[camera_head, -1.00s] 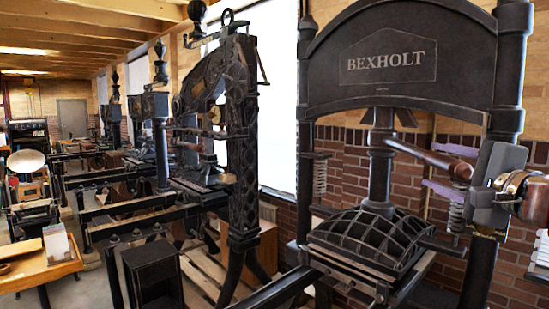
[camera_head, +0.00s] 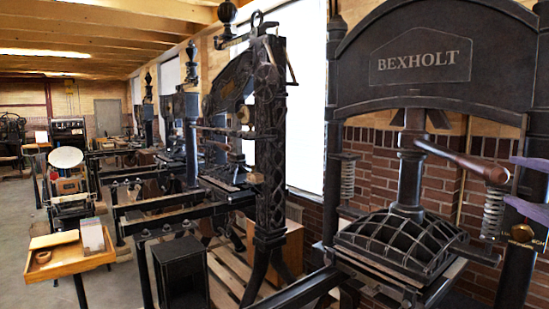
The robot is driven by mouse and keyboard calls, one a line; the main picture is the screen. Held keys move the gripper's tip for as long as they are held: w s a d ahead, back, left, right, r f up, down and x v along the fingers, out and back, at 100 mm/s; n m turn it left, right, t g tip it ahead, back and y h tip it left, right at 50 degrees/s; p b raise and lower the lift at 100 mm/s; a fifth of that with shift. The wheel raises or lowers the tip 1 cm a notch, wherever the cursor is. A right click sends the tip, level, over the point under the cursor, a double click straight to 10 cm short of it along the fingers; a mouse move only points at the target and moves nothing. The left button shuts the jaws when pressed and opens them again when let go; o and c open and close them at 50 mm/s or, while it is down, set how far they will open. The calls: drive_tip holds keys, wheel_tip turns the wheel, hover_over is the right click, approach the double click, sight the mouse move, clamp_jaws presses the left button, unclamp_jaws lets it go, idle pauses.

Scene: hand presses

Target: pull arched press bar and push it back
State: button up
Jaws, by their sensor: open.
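The black press lettered BEXHOLT (camera_head: 421,62) has an arched top and stands at the right. Nothing is seen held. I cannot tell whether the tips touch the bar or how they differ in depth. The rest of my gripper is out of view.
A second black press (camera_head: 268,150) stands left of the BEXHOLT one, with more behind it. A wooden tray table (camera_head: 88,260) is at the lower left. A black box (camera_head: 181,275) stands low in front. Open floor shows at the far left.

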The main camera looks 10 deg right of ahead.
sight(479, 169)
drive_tip(key=x, duration=1.3)
drive_tip(key=shift+w, duration=0.1)
drive_tip(key=shift+c, duration=0.3)
drive_tip(key=c, duration=1.2)
drive_tip(key=shift+f, duration=0.1)
clamp_jaws()
